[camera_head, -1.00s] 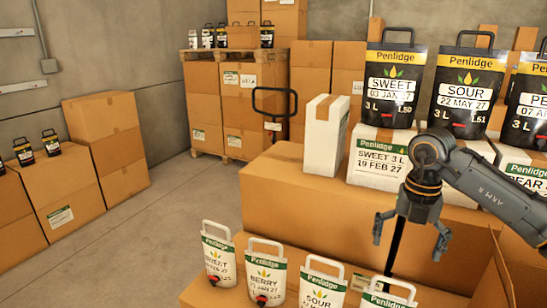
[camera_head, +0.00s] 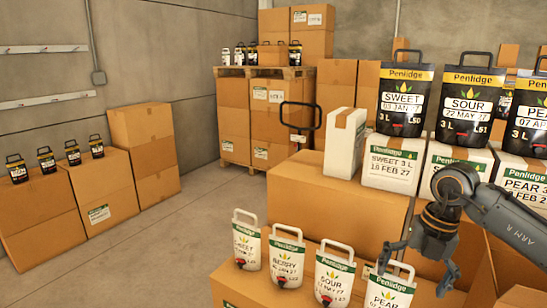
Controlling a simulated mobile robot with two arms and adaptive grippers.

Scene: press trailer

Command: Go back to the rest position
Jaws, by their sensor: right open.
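My right gripper (camera_head: 420,272) hangs at the lower right of the head view, fingers pointing down, open and empty. It is in front of the large cardboard box and close to the white PEAR pouch (camera_head: 388,290); I cannot tell the gap between them. My right arm comes in from the right edge. My left gripper does not show.
White pouches labelled SWEET (camera_head: 246,240), BERRY (camera_head: 287,256) and SOUR (camera_head: 334,275) stand in a row on a front box. Black pouches (camera_head: 405,100) stand on white cartons (camera_head: 391,166) behind. A pallet stack (camera_head: 265,118) is at the back. The floor (camera_head: 190,225) at left is clear.

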